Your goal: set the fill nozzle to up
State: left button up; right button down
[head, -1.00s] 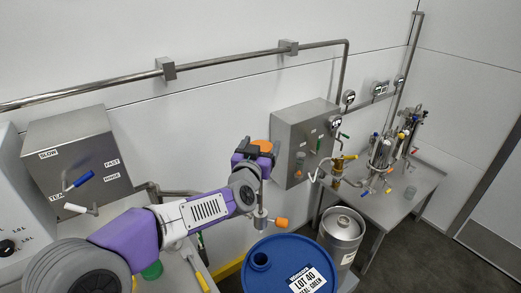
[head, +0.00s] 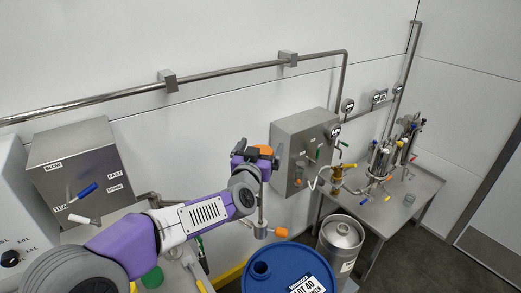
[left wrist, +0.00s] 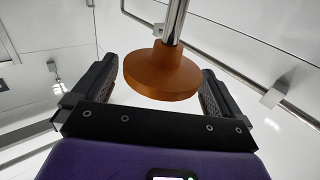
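An orange round knob (head: 263,150) shows at my left gripper in the head view. In the left wrist view the orange knob (left wrist: 163,73) is a wide disc on a shiny metal rod (left wrist: 176,22). My left gripper (head: 253,158) is open, with one finger on each side of the knob. A narrow gap shows beside the disc, and I cannot tell whether either finger touches it. Below the gripper in the head view, a metal rod goes down to a fitting with an orange handle (head: 281,232), above the blue drum. No label names the fill nozzle. My right gripper is not in view.
The blue drum (head: 262,268) stands below, beside a steel keg (head: 342,232). A grey control box (head: 290,165) is on the wall to the right. Another steel box (head: 80,165) with blue and white levers is at left. A table (head: 425,190) with valves stands at the back right.

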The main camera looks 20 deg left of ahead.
pick_arm(q)
jog(key=shift+s+f, duration=0.1)
jog(key=s+d, duration=0.1)
jog(key=s, duration=0.6)
jog(key=shift+s, duration=0.15)
jog(key=shift+d, duration=0.1)
